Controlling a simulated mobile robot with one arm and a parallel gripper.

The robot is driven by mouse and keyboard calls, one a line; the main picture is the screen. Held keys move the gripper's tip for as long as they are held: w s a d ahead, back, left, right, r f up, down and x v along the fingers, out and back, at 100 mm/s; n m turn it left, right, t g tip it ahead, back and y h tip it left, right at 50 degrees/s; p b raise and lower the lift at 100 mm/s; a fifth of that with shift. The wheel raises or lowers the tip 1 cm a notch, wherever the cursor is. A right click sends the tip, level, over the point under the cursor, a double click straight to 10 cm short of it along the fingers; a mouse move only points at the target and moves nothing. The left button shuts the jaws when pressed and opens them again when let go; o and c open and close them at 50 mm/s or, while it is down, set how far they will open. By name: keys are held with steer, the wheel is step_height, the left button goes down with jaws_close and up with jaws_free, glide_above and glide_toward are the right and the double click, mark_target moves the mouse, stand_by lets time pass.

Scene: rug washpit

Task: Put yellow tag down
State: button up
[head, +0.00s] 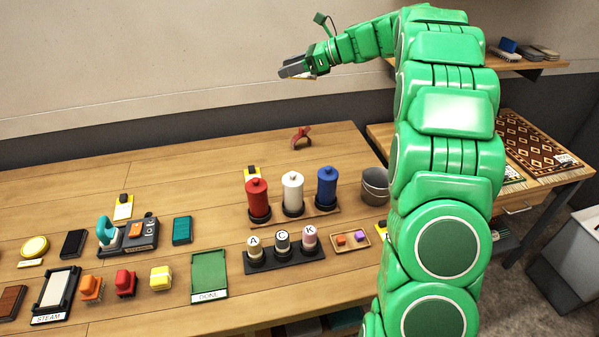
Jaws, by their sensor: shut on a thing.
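My gripper (292,71) is raised high at the upper middle of the head view, in front of the wall and well above the table. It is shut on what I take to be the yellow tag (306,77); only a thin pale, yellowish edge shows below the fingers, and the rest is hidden. Yellow cards with black tops lie on the wooden table: one (123,207) behind the iron, one (253,172) behind the red spool, and one (381,227) partly hidden by my arm.
Red (258,200), white (292,195) and blue (326,189) spools stand on a wooden base. A red clamp-like thing (301,137) lies behind them. A grey bucket (375,185) stands at right, a green DONE tray (209,275) in front. The table's back left is clear.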

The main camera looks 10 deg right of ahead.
mark_target(293, 165)
step_height(293, 165, down, 35)
steer(key=shift+r, duration=0.2)
stand_by(0.6)
steer(key=shift+f, duration=0.35)
